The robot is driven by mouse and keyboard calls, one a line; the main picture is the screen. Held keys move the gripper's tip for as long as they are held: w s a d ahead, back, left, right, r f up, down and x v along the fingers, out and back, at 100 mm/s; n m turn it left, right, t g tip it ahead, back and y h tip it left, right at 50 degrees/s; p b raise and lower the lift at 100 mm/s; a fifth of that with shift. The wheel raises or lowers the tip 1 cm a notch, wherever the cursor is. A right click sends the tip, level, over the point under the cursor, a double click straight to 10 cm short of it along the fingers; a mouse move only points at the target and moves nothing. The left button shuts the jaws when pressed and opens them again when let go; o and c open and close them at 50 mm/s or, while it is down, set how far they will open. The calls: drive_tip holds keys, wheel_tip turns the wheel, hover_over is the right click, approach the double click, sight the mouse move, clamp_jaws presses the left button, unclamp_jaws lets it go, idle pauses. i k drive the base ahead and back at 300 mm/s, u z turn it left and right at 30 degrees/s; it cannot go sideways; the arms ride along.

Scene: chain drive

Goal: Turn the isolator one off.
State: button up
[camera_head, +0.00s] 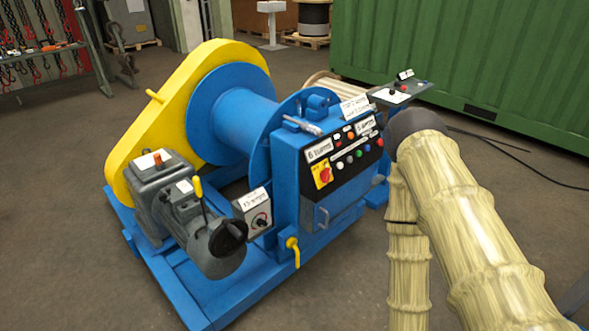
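A red rotary switch on a yellow plate (323,175), the isolator-like handle, sits at the lower left of the sloped control panel on the blue winch machine. The angle of its handle is too small to read surely. A second rotary knob (261,220) is on a grey box with a white label, low and left of the panel. I cannot read which one is marked as isolator one. My sleeved arm comes in from the lower right and bends at a dark joint right of the panel. My gripper is not visible, so its opening is hidden.
The control panel (345,146) also carries several coloured buttons and white labels. A small desk-like box (400,93) with a red control stands behind it. A yellow lever (293,248) projects below the panel. A green container (470,60) fills the back right. The floor in front is clear.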

sight(325, 175)
drive_tip(key=z, duration=0.05)
drive_tip(key=i, duration=0.9)
drive_tip(key=z, duration=0.35)
